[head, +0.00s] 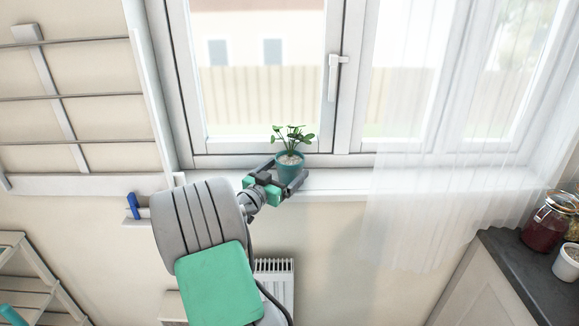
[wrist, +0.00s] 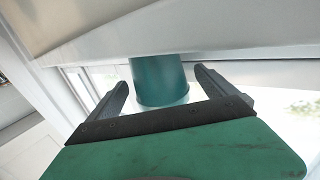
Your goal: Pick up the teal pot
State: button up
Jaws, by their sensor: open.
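The teal pot (head: 289,168) holds a green leafy plant (head: 292,138) and stands upright on the white windowsill (head: 335,182) in the head view. My gripper (head: 284,176) is open around the pot, with one finger on each side. In the wrist view the pot (wrist: 158,80) is between the two dark fingers of my gripper (wrist: 160,86), with a gap visible on each side. The plant is out of sight in the wrist view.
A window with a handle (head: 335,72) is right behind the pot. A sheer curtain (head: 420,200) hangs to the right. A wall rack (head: 70,95) is at left, and a dark counter with jars (head: 549,222) is at right. A radiator (head: 274,283) is below the sill.

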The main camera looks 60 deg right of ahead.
aim_at(290, 163)
jog(key=d, duration=0.2)
jog(key=shift+s+d, duration=0.2)
jog(key=shift+d, duration=0.15)
jog(key=shift+c, duration=0.5)
jog(key=c, duration=1.6)
jog(key=shift+c, duration=0.6)
jog(key=shift+r, duration=0.15)
